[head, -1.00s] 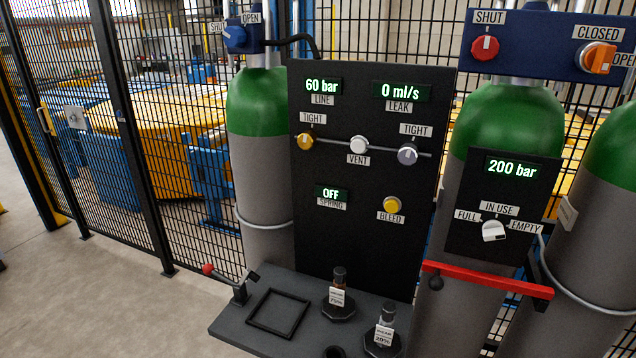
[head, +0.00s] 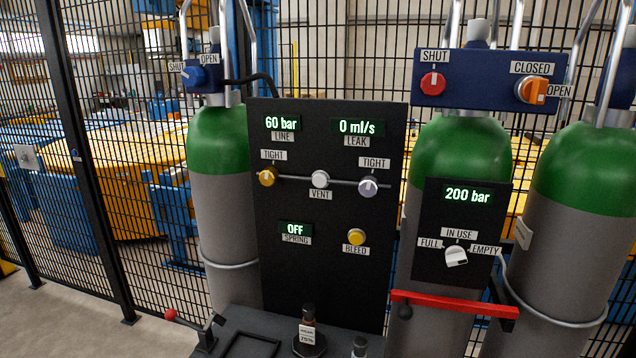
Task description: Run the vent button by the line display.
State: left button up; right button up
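The vent button (head: 320,179) is a round white knob on the black panel (head: 330,285), above the label VENT. It sits on a thin horizontal pipe between a yellow knob (head: 267,176) and a grey knob (head: 368,187), each under a label TIGHT. The line display (head: 282,123) is above and left of the vent button and reads 60 bar. The leak display (head: 357,128) reads 0 ml/s. Neither of my grippers shows in the head view.
A yellow BLEED button (head: 356,237) and a spring display (head: 295,229) reading OFF sit lower on the panel. A shelf with small bottles (head: 308,325) juts out below. A red bar (head: 453,304) crosses at right. Green-topped cylinders (head: 218,150) flank the panel, with mesh fence behind.

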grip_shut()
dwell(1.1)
